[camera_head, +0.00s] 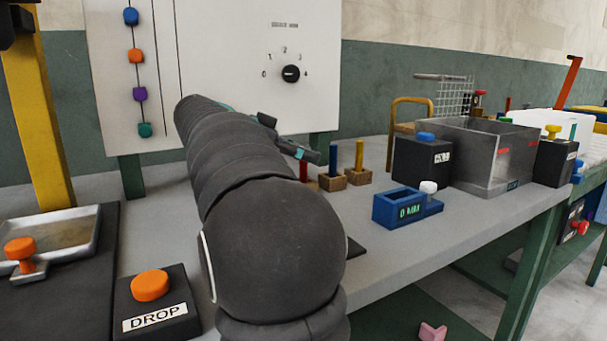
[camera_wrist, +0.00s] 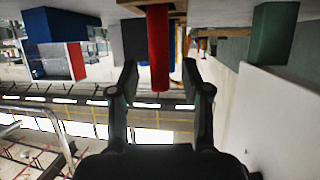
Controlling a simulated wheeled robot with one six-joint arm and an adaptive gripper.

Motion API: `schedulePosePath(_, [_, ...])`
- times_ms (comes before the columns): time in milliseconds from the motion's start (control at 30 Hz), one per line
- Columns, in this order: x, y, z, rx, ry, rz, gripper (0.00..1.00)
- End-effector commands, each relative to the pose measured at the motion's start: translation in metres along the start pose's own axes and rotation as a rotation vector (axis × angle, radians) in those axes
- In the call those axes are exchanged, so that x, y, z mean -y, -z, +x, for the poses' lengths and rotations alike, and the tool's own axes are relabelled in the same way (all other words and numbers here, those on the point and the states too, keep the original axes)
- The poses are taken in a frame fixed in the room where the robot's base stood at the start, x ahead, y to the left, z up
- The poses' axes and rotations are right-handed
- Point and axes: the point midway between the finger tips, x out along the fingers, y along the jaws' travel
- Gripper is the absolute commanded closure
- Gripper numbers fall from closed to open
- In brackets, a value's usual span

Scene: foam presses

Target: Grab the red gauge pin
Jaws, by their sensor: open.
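The red gauge pin (camera_head: 303,171) stands upright in a small wooden block on the grey table, left of a blue pin (camera_head: 333,158) and a yellow pin (camera_head: 359,155). My gripper covers its upper part in the head view. In the wrist view, which is upside down, the red pin (camera_wrist: 158,50) hangs from its wooden block at the top edge. My gripper (camera_wrist: 160,72) is open, with one finger on each side of the pin's free end in the picture. A gap shows on both sides; I cannot tell the depth. My gripper also shows in the head view (camera_head: 306,155).
To the right are a blue readout box (camera_head: 398,208), a black button box (camera_head: 420,162) and a metal bin (camera_head: 480,160). A DROP button box (camera_head: 152,305) is at front left.

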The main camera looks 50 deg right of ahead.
Motion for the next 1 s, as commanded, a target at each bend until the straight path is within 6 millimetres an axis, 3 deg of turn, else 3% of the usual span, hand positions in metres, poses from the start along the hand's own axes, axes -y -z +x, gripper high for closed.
schedulePosePath(200, [0.0,0.0,0.001,0.0,0.001,0.0,0.52])
schedulePosePath(267, [0.0,0.0,0.001,0.0,0.001,0.0,0.65])
schedulePosePath(400, [0.0,0.0,0.001,0.0,0.001,0.0,1.0])
schedulePosePath(767, [0.0,0.001,0.0,0.0,0.001,0.0,1.0])
schedulePosePath(1000, [0.0,0.014,-0.005,0.0,0.002,0.003,1.0])
